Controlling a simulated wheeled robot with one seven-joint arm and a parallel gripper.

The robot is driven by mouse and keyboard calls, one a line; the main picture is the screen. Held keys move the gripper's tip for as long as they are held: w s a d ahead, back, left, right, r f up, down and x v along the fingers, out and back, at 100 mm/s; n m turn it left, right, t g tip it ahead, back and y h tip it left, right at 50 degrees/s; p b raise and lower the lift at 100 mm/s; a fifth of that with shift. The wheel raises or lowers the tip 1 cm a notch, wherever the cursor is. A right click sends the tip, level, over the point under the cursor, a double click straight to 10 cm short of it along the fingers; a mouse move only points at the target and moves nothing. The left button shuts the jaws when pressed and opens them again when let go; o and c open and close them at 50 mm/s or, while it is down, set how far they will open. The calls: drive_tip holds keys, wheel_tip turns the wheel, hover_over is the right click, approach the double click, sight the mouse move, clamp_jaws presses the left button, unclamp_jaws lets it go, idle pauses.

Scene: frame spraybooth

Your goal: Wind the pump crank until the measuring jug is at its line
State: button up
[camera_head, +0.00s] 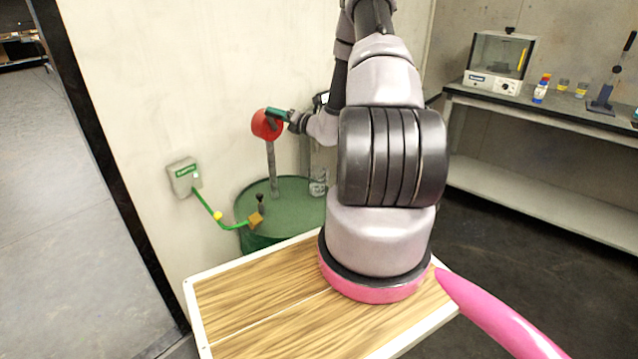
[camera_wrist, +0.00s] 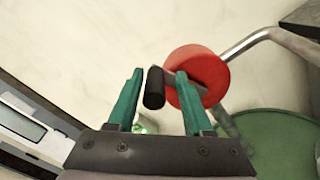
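The red pump head (camera_head: 265,125) stands on a grey post above a green drum (camera_head: 290,212). In the wrist view the red pump disc (camera_wrist: 207,68) and its black crank handle (camera_wrist: 154,90) are close up. My gripper (camera_head: 279,114) is at the pump head. In the wrist view its green fingers (camera_wrist: 159,74) are apart, with the handle between them, nearer the left finger. A gap shows between handle and right finger; contact on the left is unclear. A clear vessel, apparently the measuring jug (camera_head: 318,184), is at the drum's right side, partly hidden by my arm. Its level is unreadable.
A green cable runs from a wall box (camera_head: 184,177) to a yellow block (camera_head: 256,220) on the drum. A wood-topped table (camera_head: 255,300) is in front. A bench (camera_head: 560,115) at right holds a glass-fronted device (camera_head: 497,62) and bottles. Open floor lies at left.

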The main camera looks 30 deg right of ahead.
drive_tip(key=shift+a, duration=0.15)
drive_tip(key=shift+s+a, duration=0.1)
drive_tip(key=shift+a, duration=0.2)
clamp_jaws()
idle(0.3)
drive_tip(key=w+d+f, duration=0.3)
drive_tip(key=d+f, duration=0.2)
drive_tip(key=d, duration=0.5)
drive_tip(key=shift+w, duration=0.3)
